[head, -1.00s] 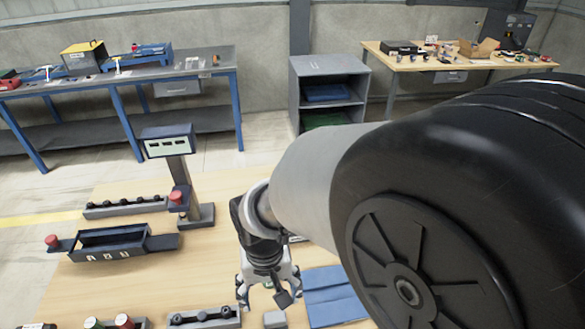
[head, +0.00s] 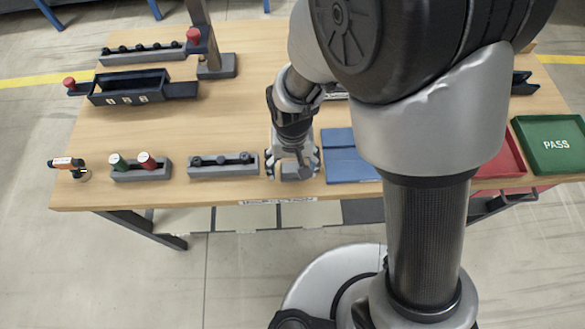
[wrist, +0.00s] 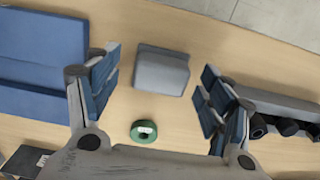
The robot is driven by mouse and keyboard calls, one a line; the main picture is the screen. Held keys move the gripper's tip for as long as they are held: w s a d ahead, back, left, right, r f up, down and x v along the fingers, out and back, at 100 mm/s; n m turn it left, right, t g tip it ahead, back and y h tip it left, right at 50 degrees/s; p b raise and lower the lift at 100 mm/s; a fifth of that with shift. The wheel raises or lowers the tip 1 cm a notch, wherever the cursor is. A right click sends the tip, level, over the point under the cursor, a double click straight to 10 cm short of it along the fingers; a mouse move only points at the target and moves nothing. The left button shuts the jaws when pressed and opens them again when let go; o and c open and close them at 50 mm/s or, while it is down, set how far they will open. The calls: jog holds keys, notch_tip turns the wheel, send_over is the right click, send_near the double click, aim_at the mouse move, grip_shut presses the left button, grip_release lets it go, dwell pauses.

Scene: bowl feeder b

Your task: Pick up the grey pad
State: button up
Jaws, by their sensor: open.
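The grey pad (wrist: 161,72) is a small block with rounded corners, lying on the wooden table. In the wrist view it sits ahead of my gripper (wrist: 160,84), between the two spread fingers and apart from both. In the head view the pad (head: 297,172) shows partly behind my gripper (head: 294,167), which points down at it near the table's front edge. My gripper is open and empty. The height left between the fingertips and the pad is hard to tell.
A blue mat (head: 345,160) lies right of the pad. A grey rack with black knobs (head: 222,170) stands to its left. A green ring (wrist: 144,131) lies near the pad in the wrist view. Red (head: 507,163) and green (head: 553,137) trays are at the right.

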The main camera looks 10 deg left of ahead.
aim_at(292, 167)
jog(key=shift+f, duration=0.55)
jog(key=shift+r, duration=0.1)
jog(key=shift+c, duration=0.4)
jog(key=shift+s, duration=0.1)
jog(key=c, duration=1.1)
jog(key=shift+c, duration=0.3)
notch_tip(292, 167, up, 20)
jog(key=p, duration=0.6)
